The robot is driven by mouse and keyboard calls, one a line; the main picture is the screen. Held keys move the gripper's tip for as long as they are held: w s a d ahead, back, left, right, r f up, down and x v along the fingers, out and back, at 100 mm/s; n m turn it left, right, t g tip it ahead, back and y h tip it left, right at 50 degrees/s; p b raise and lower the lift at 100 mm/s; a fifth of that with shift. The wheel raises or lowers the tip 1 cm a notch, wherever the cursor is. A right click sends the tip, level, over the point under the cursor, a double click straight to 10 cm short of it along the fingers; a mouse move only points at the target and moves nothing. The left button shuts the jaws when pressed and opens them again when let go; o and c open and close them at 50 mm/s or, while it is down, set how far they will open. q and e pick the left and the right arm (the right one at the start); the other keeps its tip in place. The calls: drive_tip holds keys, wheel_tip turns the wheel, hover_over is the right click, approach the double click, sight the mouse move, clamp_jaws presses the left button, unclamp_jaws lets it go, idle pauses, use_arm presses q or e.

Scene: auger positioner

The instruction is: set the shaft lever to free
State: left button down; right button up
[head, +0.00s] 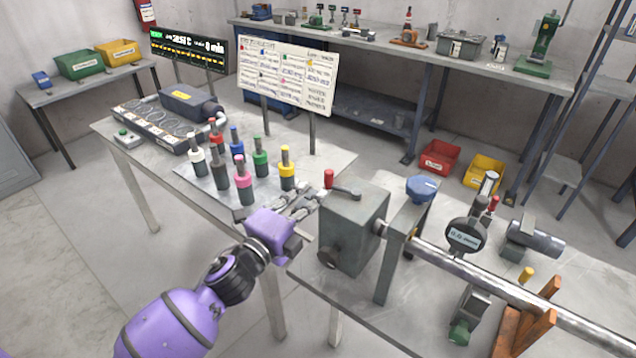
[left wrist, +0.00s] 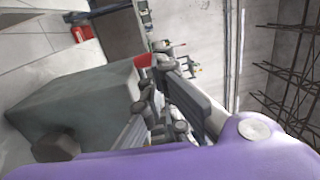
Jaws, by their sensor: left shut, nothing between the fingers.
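The shaft lever (head: 345,191) is a short grey arm with a red knob (head: 328,178) standing at its left end. It lies on top of a grey housing block (head: 352,230) that carries a long metal shaft (head: 470,268). My left gripper (head: 316,195) is shut and empty, its fingertips just left of the block's top and close below the red knob. I cannot tell whether they touch it. In the left wrist view the block (left wrist: 75,100) is on the left, and a red part, likely the knob (left wrist: 144,60), shows partly behind the fingers. My right gripper is out of view.
Several coloured-top tools (head: 243,182) stand on a plate left of my gripper. A blue knob (head: 421,188) and a dial gauge (head: 466,237) stand right of the block. A sign board (head: 287,76) stands behind the tools.

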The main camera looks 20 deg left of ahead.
sight(327, 178)
use_arm(q)
drive_tip(key=x, duration=0.2)
drive_tip(key=shift+w+d+r, duration=0.1)
drive_tip(key=shift+w+r, duration=0.05)
drive_tip(key=shift+w, duration=0.25)
drive_tip(key=shift+w+d, duration=0.25)
drive_tip(key=shift+w, duration=0.4)
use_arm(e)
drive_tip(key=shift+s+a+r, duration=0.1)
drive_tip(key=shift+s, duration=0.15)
use_arm(q)
drive_tip(key=m+h, duration=0.1)
drive_tip(key=m+g+h, duration=0.1)
drive_tip(key=shift+w+f+h, duration=0.2)
drive_tip(key=shift+w+h, duration=0.15)
drive_tip(key=shift+h, duration=0.05)
drive_tip(key=shift+w+a+r+m+g+h, duration=0.1)
drive_tip(key=shift+w+a+m+g+h, duration=0.25)
drive_tip(key=shift+w+h, duration=0.35)
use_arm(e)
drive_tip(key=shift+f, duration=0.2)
